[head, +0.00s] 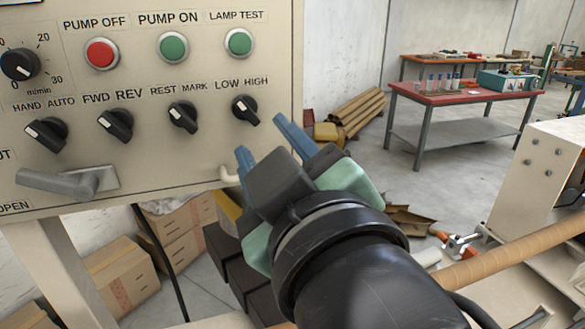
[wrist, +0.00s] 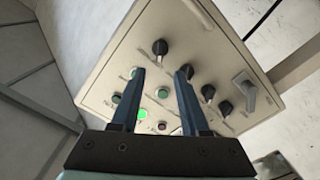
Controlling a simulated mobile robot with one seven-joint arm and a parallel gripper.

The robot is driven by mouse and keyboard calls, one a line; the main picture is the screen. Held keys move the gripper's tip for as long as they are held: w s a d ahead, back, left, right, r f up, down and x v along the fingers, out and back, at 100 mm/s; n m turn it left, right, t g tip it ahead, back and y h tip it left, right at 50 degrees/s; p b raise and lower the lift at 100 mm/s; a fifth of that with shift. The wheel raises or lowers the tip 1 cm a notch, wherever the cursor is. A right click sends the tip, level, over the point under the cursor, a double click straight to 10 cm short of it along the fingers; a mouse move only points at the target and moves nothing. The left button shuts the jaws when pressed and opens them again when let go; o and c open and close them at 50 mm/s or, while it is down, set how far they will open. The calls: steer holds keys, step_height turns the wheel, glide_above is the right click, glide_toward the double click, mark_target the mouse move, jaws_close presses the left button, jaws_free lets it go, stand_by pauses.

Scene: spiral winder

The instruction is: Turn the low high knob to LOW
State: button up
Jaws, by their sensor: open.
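The LOW HIGH knob (head: 244,109) is a black rotary knob at the right end of the knob row on the beige panel (head: 200,62). Its white mark appears on its left side, under LOW; the exact angle is hard to tell. My gripper (head: 264,138) is open and empty, its blue fingers in front of the panel, below and right of this knob. In the wrist view the same knob (wrist: 160,47) shows beyond and between the fingertips (wrist: 160,72), apart from them. The right finger there partly covers the REST MARK knob (wrist: 187,70).
The REST MARK knob (head: 183,117) is the nearest neighbour on the left. The LAMP TEST button (head: 239,43) sits above. A grey lever (head: 70,183) sticks out at lower left. Cardboard boxes (head: 125,275) stand below the panel. Space right of the panel edge is open.

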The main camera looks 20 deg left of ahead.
steer(key=shift+b+v, duration=1.5)
steer(key=shift+b, duration=1.25)
steer(key=s+d+r+m+t+h+p, duration=0.1)
steer(key=d+r+m+t+h+p, duration=0.1)
steer(key=d+r+m+t+h, duration=0.7)
step_height(320, 180, up, 3)
steer(key=m+t+h, duration=0.1)
steer(key=m+t, duration=0.2)
steer(key=m, duration=0.2)
steer(key=shift+s+f, duration=0.15)
steer(key=shift+f, duration=0.05)
